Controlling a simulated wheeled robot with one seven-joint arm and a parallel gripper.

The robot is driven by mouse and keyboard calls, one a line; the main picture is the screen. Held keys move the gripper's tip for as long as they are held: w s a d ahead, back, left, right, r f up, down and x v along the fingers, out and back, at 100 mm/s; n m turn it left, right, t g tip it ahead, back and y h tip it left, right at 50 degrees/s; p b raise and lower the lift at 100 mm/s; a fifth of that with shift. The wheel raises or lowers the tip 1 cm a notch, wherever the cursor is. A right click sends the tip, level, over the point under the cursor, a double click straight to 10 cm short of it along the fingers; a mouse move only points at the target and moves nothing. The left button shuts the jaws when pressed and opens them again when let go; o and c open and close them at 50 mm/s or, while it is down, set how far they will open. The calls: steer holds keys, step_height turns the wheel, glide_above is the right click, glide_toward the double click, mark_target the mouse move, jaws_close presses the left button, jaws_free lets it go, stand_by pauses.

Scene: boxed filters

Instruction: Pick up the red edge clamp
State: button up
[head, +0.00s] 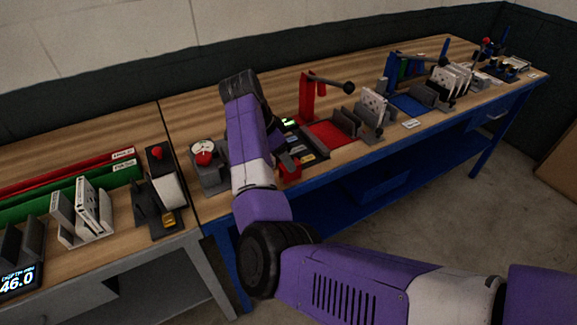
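A small red block-like piece (290,168) sits at the front edge of the wooden-topped blue bench, just right of my purple forearm. It looks like the red edge clamp, but it is small and partly dark, so its jaws cannot be made out. My arm reaches over the bench from the lower right, and its dark wrist joint is above the back of the bench, left of and behind the red piece. My gripper's fingers are hidden behind my own arm, so what they hold cannot be seen.
A red lever stand (308,98) and a red mat (332,135) are right of the red piece. Grey holders with white panels (372,105) stand farther right. A grey-framed bench (190,245) adjoins at left.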

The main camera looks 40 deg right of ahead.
steer(key=x, duration=0.1)
steer(key=p+x, duration=0.1)
steer(key=x, duration=0.1)
steer(key=shift+d+f, duration=0.15)
steer(key=shift+d, duration=0.25)
steer(key=shift+d+f, duration=0.2)
steer(key=shift+f, duration=0.4)
jaws_close()
